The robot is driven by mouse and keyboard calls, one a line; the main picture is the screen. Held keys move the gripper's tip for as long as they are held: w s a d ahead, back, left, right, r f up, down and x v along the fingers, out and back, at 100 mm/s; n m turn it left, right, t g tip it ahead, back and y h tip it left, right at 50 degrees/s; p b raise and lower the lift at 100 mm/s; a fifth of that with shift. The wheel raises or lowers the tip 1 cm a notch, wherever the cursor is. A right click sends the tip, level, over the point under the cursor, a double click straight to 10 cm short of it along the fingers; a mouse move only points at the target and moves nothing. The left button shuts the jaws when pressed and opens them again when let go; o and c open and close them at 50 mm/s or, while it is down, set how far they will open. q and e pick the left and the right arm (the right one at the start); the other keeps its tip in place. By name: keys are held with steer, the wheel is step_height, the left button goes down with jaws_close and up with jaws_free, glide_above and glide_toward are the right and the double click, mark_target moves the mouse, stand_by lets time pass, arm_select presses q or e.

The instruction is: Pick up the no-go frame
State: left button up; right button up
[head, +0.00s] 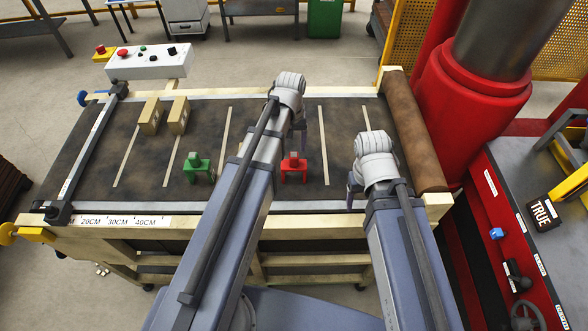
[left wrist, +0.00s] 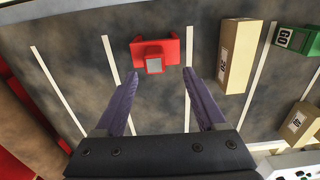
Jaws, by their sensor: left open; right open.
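The red frame (head: 293,168), which I take to be the no-go frame, stands on the dark mat near the front rail. In the left wrist view the red frame (left wrist: 155,43) lies just past my left fingertips, roughly centred between them and not touched. My left gripper (head: 299,128) is open and empty above the mat, behind the red frame in the head view; its two purple fingers (left wrist: 159,85) are spread in the left wrist view. My right gripper (head: 352,185) is open, to the right of the red frame, and mostly hidden by its own wrist.
A green frame (head: 198,166), marked GO in the wrist view (left wrist: 293,40), stands left of the red one. Tan bricks (head: 151,116) (head: 179,115) lie at the back left; another tan brick (left wrist: 240,57) lies beside the red frame. A brown roller (head: 412,130) bounds the right.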

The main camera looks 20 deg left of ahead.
mark_target(294, 154)
arm_select(q)
steer(key=shift+s+d+f, duration=0.1)
steer(key=f+b, duration=0.4)
steer(key=shift+s+d, duration=0.15)
steer(key=shift+d, duration=0.25)
steer(key=shift+f+b, duration=0.5)
steer(key=shift+b, duration=0.15)
steer(key=shift+r, duration=0.1)
jaws_close()
stand_by(0.5)
